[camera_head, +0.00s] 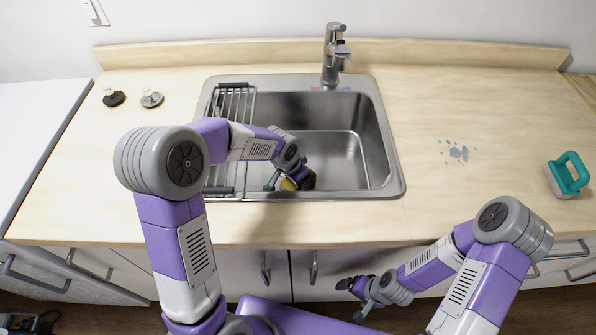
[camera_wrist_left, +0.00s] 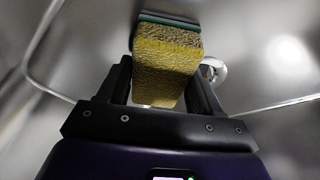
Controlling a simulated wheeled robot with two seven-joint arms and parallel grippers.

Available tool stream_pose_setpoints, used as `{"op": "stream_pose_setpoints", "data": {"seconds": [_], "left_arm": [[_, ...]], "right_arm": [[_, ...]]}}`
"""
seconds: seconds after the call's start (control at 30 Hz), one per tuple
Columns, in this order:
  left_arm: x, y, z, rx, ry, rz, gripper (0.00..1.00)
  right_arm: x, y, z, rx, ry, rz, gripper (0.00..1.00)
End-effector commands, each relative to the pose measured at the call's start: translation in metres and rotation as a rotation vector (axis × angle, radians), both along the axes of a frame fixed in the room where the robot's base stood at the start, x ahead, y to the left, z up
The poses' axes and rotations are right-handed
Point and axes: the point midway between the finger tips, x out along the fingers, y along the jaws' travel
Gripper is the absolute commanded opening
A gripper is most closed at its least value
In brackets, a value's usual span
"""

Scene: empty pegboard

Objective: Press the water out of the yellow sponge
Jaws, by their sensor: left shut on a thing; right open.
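The yellow sponge (camera_wrist_left: 165,65) is between the two fingers of my left gripper (camera_wrist_left: 163,85), which is shut on it. It has a dark green layer along its far edge in the left wrist view. In the head view my left arm reaches down into the sink, and the sponge (camera_head: 288,185) shows only partly beside the gripper (camera_head: 282,182) near the sink's front left. The steel sink (camera_head: 325,145) surrounds it. Whether water is coming out of the sponge cannot be seen. My right gripper (camera_head: 357,297) is open and empty, in front of the counter, below its edge.
A faucet (camera_head: 334,55) stands behind the sink. A wire rack (camera_head: 232,105) lies over the sink's left side. A teal-handled brush (camera_head: 567,175) stands at the far right, with a wet spot (camera_head: 458,152) left of it. Two small stoppers (camera_head: 114,98) (camera_head: 152,99) lie at the left.

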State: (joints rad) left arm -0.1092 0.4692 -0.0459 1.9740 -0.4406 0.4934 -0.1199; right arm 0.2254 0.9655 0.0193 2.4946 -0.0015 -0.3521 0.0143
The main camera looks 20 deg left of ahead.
Motion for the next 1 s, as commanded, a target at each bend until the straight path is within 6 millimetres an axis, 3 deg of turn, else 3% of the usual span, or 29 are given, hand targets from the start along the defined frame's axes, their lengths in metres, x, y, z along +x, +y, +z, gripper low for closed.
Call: {"op": "stream_pose_setpoints", "data": {"seconds": [0.03,1.0], "left_arm": [[-0.012,-0.002,-0.003,0.0,0.039,0.004,0.17],[-0.01,-0.009,0.011,-0.005,0.027,-0.009,0.17]], "right_arm": [[0.002,0.0,0.001,-0.001,-0.003,-0.001,0.92],[0.005,0.001,0.009,0.001,-0.011,0.002,0.92]]}}
